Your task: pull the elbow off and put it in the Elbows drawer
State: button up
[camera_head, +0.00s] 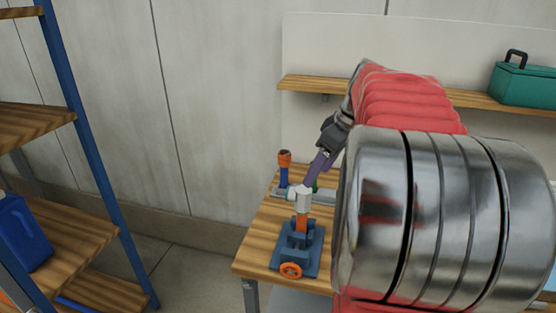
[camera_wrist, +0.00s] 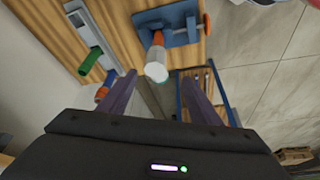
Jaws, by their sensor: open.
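A white fitting, which looks like the elbow (camera_head: 303,199), sits on top of an orange pipe stub (camera_head: 301,224) held upright in a blue vise-like clamp (camera_head: 297,245) on the wooden bench. In the wrist view the elbow (camera_wrist: 156,70) points its round end toward me. My gripper (camera_head: 309,184) comes down from the upper right, its purple fingers close to the elbow. In the wrist view my gripper (camera_wrist: 158,80) is open, with the elbow showing between and just beyond the fingertips. I cannot tell whether a finger touches it. No Elbows drawer is recognisable.
A blue post with an orange top (camera_head: 284,160) and a grey rail (camera_wrist: 92,35) with a green piece (camera_wrist: 90,61) stand behind the clamp. An orange handwheel (camera_head: 291,270) is at its front. A blue-framed shelf (camera_head: 85,150) stands left. My arm hides the bench's right side.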

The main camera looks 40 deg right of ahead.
aim_at(304, 199)
jog(key=shift+s+d, duration=0.1)
jog(key=shift+d, duration=0.5)
jog(key=x, duration=1.4)
jog(key=shift+r, duration=0.1)
jog(key=c, duration=1.4)
jog(key=shift+r, duration=0.25)
